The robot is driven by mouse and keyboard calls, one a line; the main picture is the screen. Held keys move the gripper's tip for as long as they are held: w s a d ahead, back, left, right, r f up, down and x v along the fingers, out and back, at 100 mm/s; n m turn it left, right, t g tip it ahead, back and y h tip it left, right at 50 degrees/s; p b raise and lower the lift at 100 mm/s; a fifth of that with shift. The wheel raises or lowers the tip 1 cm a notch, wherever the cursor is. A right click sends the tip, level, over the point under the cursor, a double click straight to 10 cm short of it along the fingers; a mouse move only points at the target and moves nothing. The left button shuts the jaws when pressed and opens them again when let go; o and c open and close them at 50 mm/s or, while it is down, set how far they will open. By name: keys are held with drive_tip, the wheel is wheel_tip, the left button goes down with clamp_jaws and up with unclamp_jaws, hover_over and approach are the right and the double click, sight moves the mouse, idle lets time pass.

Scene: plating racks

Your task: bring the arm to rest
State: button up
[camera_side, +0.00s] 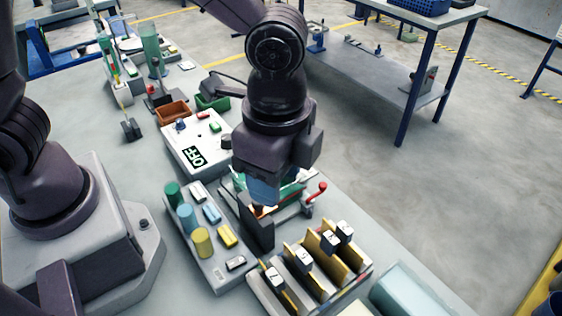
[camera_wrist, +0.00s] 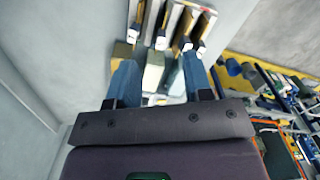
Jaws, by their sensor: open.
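My gripper (camera_side: 262,196) hangs low over the middle of the bench in the side view, pointing down. Its blue fingers sit just above a dark upright block (camera_side: 257,232) and beside a fixture with a red-knobbed lever (camera_side: 312,192). In the wrist view the fingers of my gripper (camera_wrist: 160,82) are spread apart, with bench items visible between them. I see nothing held. Whether a finger touches the dark block cannot be told, as the gripper hides part of the fixture.
A rack (camera_side: 318,272) with several upright yellow plates and numbered tags stands at the front right. A grey tray (camera_side: 218,272) with coloured cylinders and small blocks lies to the left. A control box marked OFF (camera_side: 190,160) is behind. A pale blue-green box (camera_side: 405,290) is at front right.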

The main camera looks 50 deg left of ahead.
drive_tip(key=s+a+r+n+t, duration=0.2)
drive_tip(key=a+r+n, duration=0.4)
drive_tip(key=a, duration=0.4)
drive_tip(key=s+a+r+n+t, duration=0.3)
drive_tip(key=a+r+n, duration=0.3)
drive_tip(key=a, duration=0.4)
drive_tip(key=shift+s+r+n+t, duration=0.15)
drive_tip(key=shift+s+n+t, duration=0.25)
drive_tip(key=shift+s, duration=0.5)
